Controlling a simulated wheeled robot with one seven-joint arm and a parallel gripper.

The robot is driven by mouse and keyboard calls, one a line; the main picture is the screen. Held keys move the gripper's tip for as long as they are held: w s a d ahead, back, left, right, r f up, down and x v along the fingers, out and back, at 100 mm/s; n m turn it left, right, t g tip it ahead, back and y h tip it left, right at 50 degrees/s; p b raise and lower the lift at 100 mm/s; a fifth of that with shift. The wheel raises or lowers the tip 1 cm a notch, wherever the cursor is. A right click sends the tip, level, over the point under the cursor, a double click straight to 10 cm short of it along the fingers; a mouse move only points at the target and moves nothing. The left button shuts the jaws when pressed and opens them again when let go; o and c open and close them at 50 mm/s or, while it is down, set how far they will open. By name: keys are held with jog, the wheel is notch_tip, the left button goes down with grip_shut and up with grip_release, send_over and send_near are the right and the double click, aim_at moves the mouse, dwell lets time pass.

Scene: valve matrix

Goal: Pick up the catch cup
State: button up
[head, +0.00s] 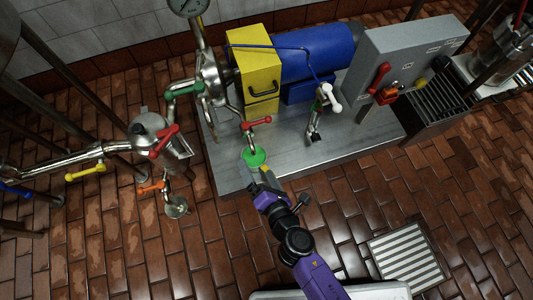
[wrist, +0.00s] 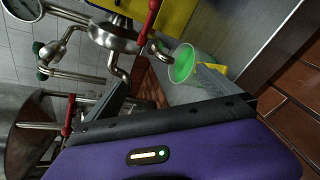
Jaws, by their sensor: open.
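The catch cup (head: 254,157) is a clear cup with bright green in it. It stands on the grey metal platform near its front edge, below a small pipe outlet with a red handle. In the wrist view the cup (wrist: 183,65) shows just beyond my fingers, with a yellow part beside it on the right. My gripper (head: 263,178) is open, close in front of the cup on the near side. In the wrist view the gripper (wrist: 168,92) has its dark fingers spread, and nothing is between them. I cannot tell whether a finger touches the cup.
The platform (head: 365,135) carries a yellow box (head: 253,60), a blue motor (head: 310,50) and a grey control cabinet (head: 415,50). A red-handled valve (head: 256,122) sits just above the cup. Pipes and valves crowd the left. The tiled floor in front is clear around a drain grate (head: 405,255).

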aim_at(256, 160)
jog(key=f+n, duration=0.1)
jog(key=n, duration=0.2)
jog(key=w+f+n, duration=0.1)
jog(key=f+n, duration=0.1)
jog(key=n, duration=0.1)
jog(key=f+n+h, duration=0.1)
jog(key=n, duration=0.2)
jog(key=shift+w+d+f+n, duration=0.15)
jog(key=shift+w+d+n, duration=0.15)
jog(key=shift+w, duration=0.1)
jog(key=shift+f+b+x, duration=0.2)
jog(key=shift+b+x, duration=0.65)
jog(key=shift+x, duration=1.1)
jog(key=shift+f+b+x, duration=0.2)
jog(key=shift+b+x, duration=0.65)
jog(key=shift+x, duration=1.05)
jog(key=shift+s, duration=0.15)
jog(key=shift+c, duration=0.2)
jog(key=c, duration=1.9)
jog(key=shift+r, duration=0.1)
